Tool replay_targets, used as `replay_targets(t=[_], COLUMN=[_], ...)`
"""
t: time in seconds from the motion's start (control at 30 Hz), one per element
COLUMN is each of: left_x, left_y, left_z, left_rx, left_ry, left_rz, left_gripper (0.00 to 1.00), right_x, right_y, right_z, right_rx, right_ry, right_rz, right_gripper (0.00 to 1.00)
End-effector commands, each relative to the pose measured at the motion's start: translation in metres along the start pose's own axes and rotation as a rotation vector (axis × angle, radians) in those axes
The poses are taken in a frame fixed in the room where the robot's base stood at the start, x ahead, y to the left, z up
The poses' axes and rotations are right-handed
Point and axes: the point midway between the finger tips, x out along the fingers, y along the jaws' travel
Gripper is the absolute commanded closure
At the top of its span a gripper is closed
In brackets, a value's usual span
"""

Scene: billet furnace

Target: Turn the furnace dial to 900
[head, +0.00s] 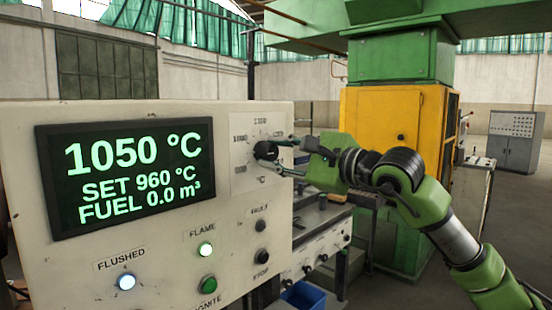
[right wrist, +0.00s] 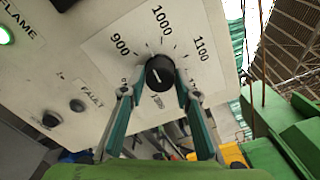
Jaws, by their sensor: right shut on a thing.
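The furnace dial (head: 265,150) is a black knob on a white scale plate at the right of the control panel. In the right wrist view the dial (right wrist: 160,72) has a white mark tilted up and left, between the printed 900 and 1000. My right gripper (head: 282,157) is shut on the dial; its two green-edged fingers (right wrist: 160,90) lie on either side of it. The display (head: 130,175) reads 1050 °C, SET 960 °C and FUEL 0.0 m³. My left gripper is in no view.
The FLUSHED lamp (head: 126,282) glows white and the FLAME lamp (head: 205,249) green. The green IGNITE button (head: 208,284), FAULT lamp (head: 261,226) and STOP button (head: 261,255) sit below the dial. A yellow cabinet (head: 385,130) and a workbench stand behind my right arm.

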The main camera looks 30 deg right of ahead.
Motion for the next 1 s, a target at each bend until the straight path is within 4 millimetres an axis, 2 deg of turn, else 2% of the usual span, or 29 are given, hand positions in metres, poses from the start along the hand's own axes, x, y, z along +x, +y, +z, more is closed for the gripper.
replay_targets(t=[0.5,1.0], left_x=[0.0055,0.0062], left_y=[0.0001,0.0], left_z=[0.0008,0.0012], left_rx=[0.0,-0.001], left_ry=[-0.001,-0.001], left_rz=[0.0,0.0], left_gripper=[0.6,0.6], right_x=[0.0004,0.0005], right_y=[0.001,0.001], right_z=[-0.0006,-0.0004], right_rx=[-0.422,-0.563], right_ry=[0.001,0.001], right_rz=[0.004,0.005], right_gripper=[0.92,0.92])
